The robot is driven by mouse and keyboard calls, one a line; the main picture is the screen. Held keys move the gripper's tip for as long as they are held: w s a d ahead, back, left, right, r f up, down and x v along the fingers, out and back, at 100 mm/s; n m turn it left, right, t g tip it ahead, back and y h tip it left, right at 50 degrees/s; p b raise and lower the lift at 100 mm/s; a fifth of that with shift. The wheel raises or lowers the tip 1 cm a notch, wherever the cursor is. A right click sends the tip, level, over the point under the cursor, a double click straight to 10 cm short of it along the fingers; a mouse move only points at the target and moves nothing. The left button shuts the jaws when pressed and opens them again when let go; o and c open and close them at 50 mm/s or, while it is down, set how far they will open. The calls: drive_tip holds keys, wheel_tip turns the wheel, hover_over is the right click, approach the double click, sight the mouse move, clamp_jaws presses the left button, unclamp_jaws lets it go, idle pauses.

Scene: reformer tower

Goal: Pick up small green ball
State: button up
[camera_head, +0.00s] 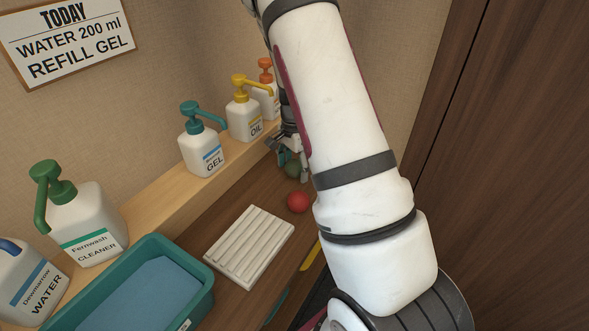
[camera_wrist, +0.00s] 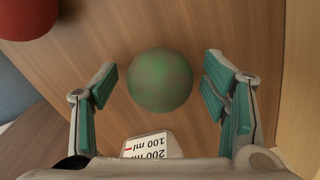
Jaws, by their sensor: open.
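The small green ball (camera_wrist: 160,80) rests on the brown wooden surface in the wrist view. It lies between and slightly beyond the teal pads of my gripper (camera_wrist: 162,92), with space on both sides. My gripper is open and holds nothing. In the head view my gripper (camera_head: 290,150) is partly hidden behind my arm, and the green ball (camera_head: 292,169) shows just below it, next to the shelf.
A red ball (camera_head: 298,202) lies nearby, also at the wrist view's upper left (camera_wrist: 26,18). A white ribbed tray (camera_head: 249,247) and a teal bin (camera_head: 205,300) stand nearer. GEL (camera_head: 203,150) and OIL (camera_head: 243,115) pump bottles stand on the raised ledge.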

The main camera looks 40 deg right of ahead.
drive_tip(key=shift+f, duration=0.25)
drive_tip(key=c, duration=1.3)
drive_tip(key=shift+r, duration=0.1)
wheel_tip(320, 180, up, 30)
drive_tip(key=p, duration=1.1)
drive_tip(key=shift+s, duration=0.1)
